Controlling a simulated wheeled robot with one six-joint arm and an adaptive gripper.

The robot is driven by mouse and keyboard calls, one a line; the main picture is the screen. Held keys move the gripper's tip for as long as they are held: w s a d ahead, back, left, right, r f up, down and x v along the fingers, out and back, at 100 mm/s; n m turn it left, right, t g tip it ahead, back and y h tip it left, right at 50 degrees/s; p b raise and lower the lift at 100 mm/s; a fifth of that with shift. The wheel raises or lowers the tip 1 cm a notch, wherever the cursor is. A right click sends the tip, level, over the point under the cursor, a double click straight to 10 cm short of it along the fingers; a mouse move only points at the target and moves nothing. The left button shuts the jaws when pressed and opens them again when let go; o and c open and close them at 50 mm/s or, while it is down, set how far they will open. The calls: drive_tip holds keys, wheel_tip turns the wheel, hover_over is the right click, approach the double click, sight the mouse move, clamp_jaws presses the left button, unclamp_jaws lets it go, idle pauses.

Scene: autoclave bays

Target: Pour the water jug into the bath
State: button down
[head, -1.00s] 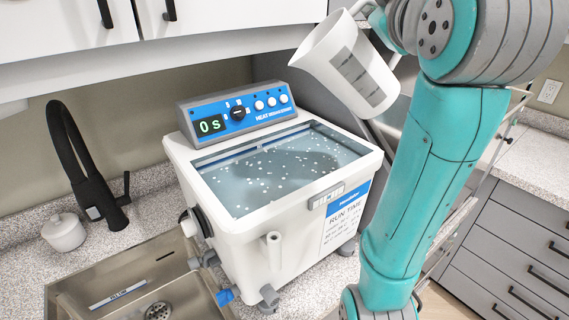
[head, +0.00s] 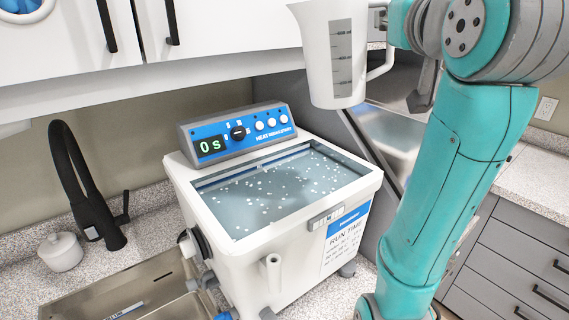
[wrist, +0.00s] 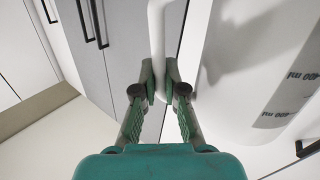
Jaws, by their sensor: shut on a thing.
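The white water jug (head: 328,60) with a grey measuring scale is held up above the right back part of the bath, close to upright, its top cut by the frame's edge. The bath (head: 272,215) is a white tank with a blue control panel reading "0 s" and water (head: 285,180) dotted with white specks. My gripper (wrist: 160,86) is shut on the jug's handle (wrist: 157,45) in the wrist view. The jug's body (wrist: 262,60) fills the right of that view. The inside of the jug is hidden. No stream of water shows.
A steel sink (head: 130,290) with a black faucet (head: 85,185) and a small white lidded pot (head: 61,252) are left of the bath. White cupboards (head: 215,25) hang above. Grey drawers (head: 520,260) stand at the right.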

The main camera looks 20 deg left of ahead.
drive_tip(key=shift+a+r+m, duration=0.1)
drive_tip(key=shift+r+m, duration=0.1)
drive_tip(key=shift+m, duration=0.6)
drive_tip(key=shift+s, duration=0.1)
